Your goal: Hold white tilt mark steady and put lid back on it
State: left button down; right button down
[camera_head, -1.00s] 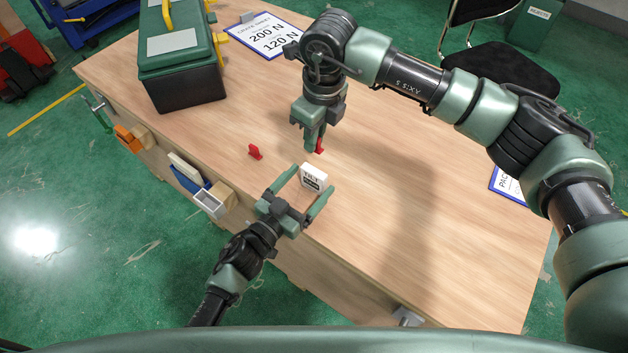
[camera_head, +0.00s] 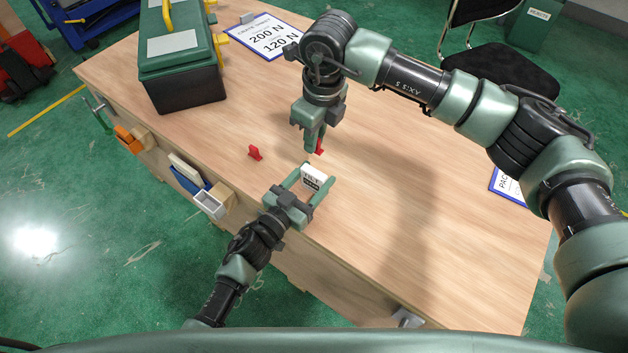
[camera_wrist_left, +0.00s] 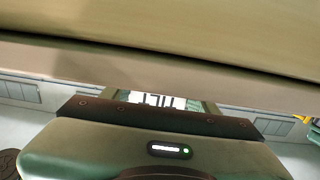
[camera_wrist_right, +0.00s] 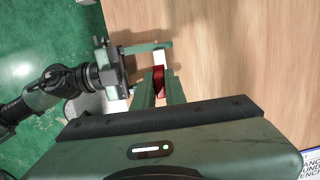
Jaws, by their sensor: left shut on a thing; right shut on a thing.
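Another small red piece (camera_head: 254,153) stands on the table (camera_head: 400,220) left of the tilt mark. A green toolbox (camera_head: 182,60) and a crate sheet (camera_head: 264,38) are at the back left. Small bins (camera_head: 210,203) hang on the front edge.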

send_over(312, 171)
jog(key=shift+s+d+f, duration=0.1)
jog(key=shift+f, duration=1.15)
jog(key=shift+d+f, duration=0.1)
jog(key=shift+f, duration=1.15)
jog(key=shift+f, duration=0.1)
jog(key=shift+f, duration=0.8)
jog(key=shift+f, duration=0.65)
jog(key=c, duration=1.4)
grip_release()
jog(key=r, duration=0.8)
jog(key=d+r, duration=0.1)
jog(key=r, duration=0.3)
jog(key=shift+s+d, duration=0.1)
jog(key=shift+s, duration=0.3)
